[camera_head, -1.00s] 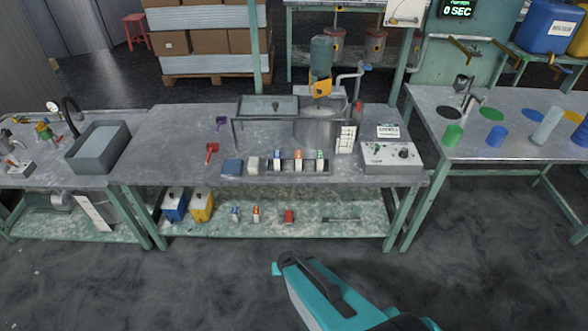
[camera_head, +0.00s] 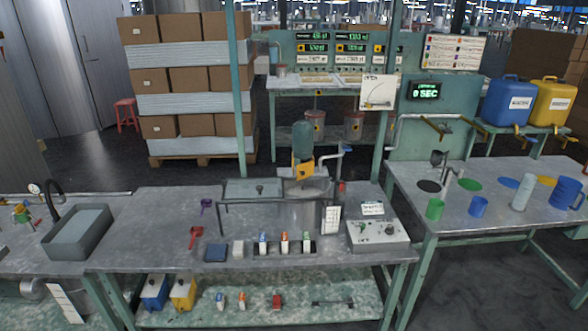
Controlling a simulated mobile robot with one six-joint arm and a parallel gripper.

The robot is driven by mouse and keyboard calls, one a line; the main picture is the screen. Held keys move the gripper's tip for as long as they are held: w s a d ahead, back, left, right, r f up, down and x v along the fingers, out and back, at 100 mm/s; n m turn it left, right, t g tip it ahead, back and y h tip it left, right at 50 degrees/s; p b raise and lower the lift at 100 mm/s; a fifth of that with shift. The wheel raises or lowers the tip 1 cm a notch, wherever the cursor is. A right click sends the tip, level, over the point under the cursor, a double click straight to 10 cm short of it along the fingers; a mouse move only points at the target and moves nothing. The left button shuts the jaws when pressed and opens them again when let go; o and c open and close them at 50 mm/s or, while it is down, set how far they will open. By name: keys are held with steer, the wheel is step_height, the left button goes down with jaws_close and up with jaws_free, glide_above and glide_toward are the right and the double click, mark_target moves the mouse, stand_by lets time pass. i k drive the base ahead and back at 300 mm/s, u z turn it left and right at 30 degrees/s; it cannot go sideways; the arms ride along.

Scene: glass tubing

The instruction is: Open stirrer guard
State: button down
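The stirrer (camera_head: 303,140) stands at the back of the middle bench, with a green motor head and a yellow bracket (camera_head: 302,168) below it. A grey metal pot (camera_head: 300,212) is under the bracket. A dark bar frame (camera_head: 222,218) with a pale, see-through panel (camera_head: 252,188) stands beside and around the pot. I cannot tell for sure which part is the guard, or how it is hinged. My gripper is not in view.
A control box (camera_head: 378,234) sits right of the pot. Small bottles (camera_head: 284,243) stand in a rack along the front. A red scoop (camera_head: 195,235) lies at left. The right bench (camera_head: 460,212) holds cups. The sink (camera_head: 78,231) is far left.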

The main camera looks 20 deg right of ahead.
mark_target(307, 170)
steer(key=k, duration=0.65)
steer(key=u, duration=0.55)
steer(key=i, duration=1.7)
steer(key=z, duration=0.05)
